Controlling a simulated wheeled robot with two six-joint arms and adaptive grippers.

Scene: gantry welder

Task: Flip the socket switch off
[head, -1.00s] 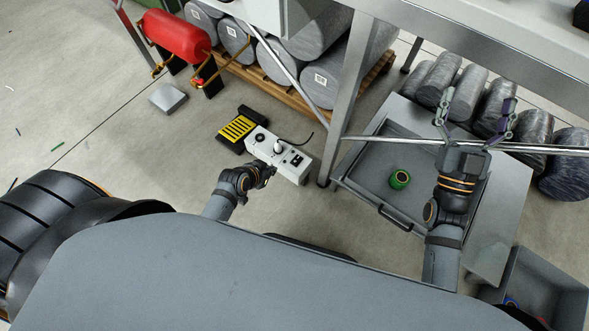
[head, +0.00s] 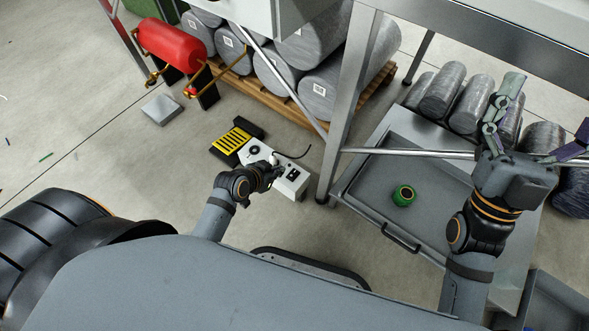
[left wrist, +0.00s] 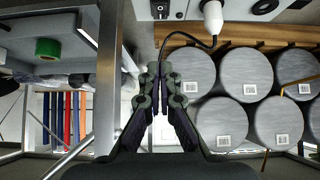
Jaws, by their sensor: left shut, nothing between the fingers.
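The white socket box (head: 296,188) stands on the floor below the head view's centre. It has a dark round dial (head: 254,150), a white plug and a small black switch (head: 291,177). My left gripper (head: 276,171) is at the box and hides part of its top; I cannot tell whether it touches. In the left wrist view the box (left wrist: 184,10) shows at the top edge, with the white plug (left wrist: 212,16) and the black switch (left wrist: 160,9). The shut, empty fingers (left wrist: 160,72) appear below it. My right gripper (head: 545,112) is open and empty at the right.
A yellow-and-black striped item (head: 234,140) lies behind the box. A metal frame leg (head: 343,125) stands to its right, beside a grey tray (head: 425,247) holding a green roll (head: 404,195). Wrapped cylinders (head: 325,80) sit on a pallet behind. A red tank (head: 175,43) stands back left.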

